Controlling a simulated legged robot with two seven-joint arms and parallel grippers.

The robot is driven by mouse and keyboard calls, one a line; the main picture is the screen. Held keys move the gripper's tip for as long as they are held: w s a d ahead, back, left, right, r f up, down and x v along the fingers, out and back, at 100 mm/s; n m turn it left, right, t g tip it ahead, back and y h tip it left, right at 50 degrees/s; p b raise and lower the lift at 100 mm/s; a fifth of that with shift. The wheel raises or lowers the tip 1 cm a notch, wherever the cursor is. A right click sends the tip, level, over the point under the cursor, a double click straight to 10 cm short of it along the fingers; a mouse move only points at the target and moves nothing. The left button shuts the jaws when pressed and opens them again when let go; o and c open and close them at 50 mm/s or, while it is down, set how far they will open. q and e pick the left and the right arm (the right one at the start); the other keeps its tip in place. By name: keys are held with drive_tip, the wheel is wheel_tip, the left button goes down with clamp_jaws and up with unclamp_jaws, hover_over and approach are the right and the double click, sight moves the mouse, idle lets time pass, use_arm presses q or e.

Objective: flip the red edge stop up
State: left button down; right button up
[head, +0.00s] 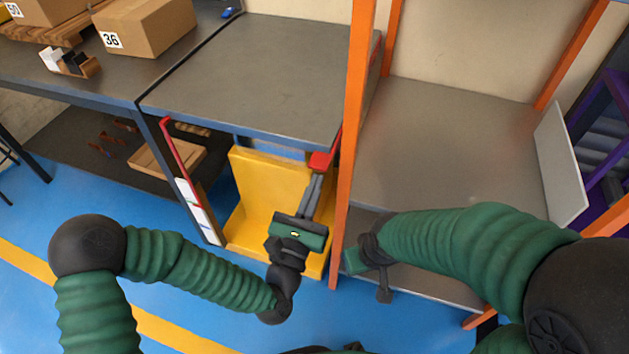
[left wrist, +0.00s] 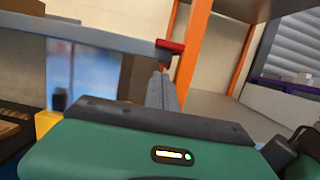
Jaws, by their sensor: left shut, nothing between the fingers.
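The red edge stop (head: 321,161) is at the front right corner of the grey bench top (head: 262,75), beside the orange upright. In the left wrist view the red stop (left wrist: 171,47) shows at the right end of the bench's grey front edge. My left gripper (head: 317,179) is shut and empty, its fingertips just below the red stop. In the left wrist view the closed fingers (left wrist: 161,75) point up towards its underside; I cannot tell whether they touch. My right gripper (head: 384,291) is low at the right shelf's front, its fingers partly hidden by its wrist.
An orange upright (head: 353,120) stands just right of the stop. A yellow panel (head: 268,190) is under the bench. A red strip (head: 174,152) runs by the left bench leg. A grey shelf (head: 450,140) lies right. Boxes (head: 145,25) stand on the left table.

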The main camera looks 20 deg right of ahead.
sight(313, 165)
use_arm(q)
drive_tip(key=r, duration=0.2)
drive_tip(key=shift+s+a+r, duration=0.1)
drive_tip(key=shift+a+r, duration=0.2)
drive_tip(key=shift+r, duration=0.1)
drive_tip(key=shift+d+r, duration=0.1)
wheel_tip(313, 165, up, 4)
drive_tip(key=p, duration=0.4)
drive_tip(key=shift+r, duration=0.2)
drive_tip(key=shift+f, duration=0.1)
